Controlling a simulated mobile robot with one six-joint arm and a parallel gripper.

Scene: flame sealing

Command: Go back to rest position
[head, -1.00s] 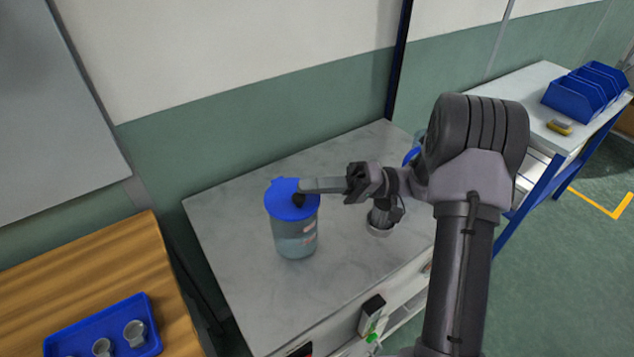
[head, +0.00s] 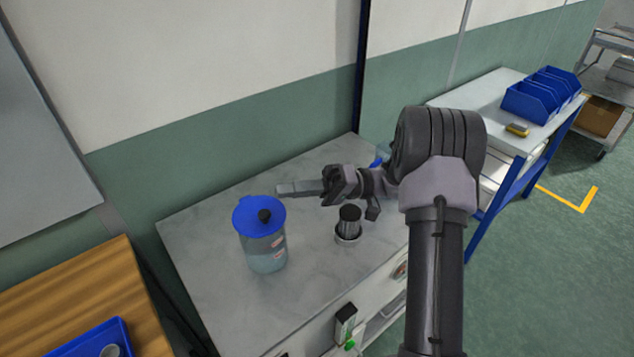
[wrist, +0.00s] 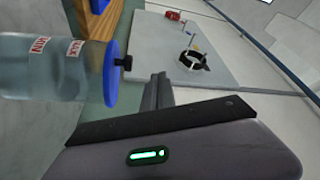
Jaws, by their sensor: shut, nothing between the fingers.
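My gripper (head: 285,190) is shut and empty. In the head view it is level above the marble-topped bench, a little right of and beyond the jar's lid, apart from it. Its closed fingers also show in the wrist view (wrist: 157,92). The clear jar (head: 265,252) stands upright on the bench with a blue lid (head: 245,218) on it and a black knob on top. In the wrist view the jar (wrist: 50,75) lies sideways in the picture at left, with its lid (wrist: 110,75) close to the fingers and two labels showing.
A dark metal cylinder (head: 349,222) stands on the bench (head: 205,285) below my wrist. A wooden table (head: 75,290) with a blue tray (head: 95,340) is at lower left. Blue bins (head: 540,97) and a yellow item (head: 517,130) sit on another table at right.

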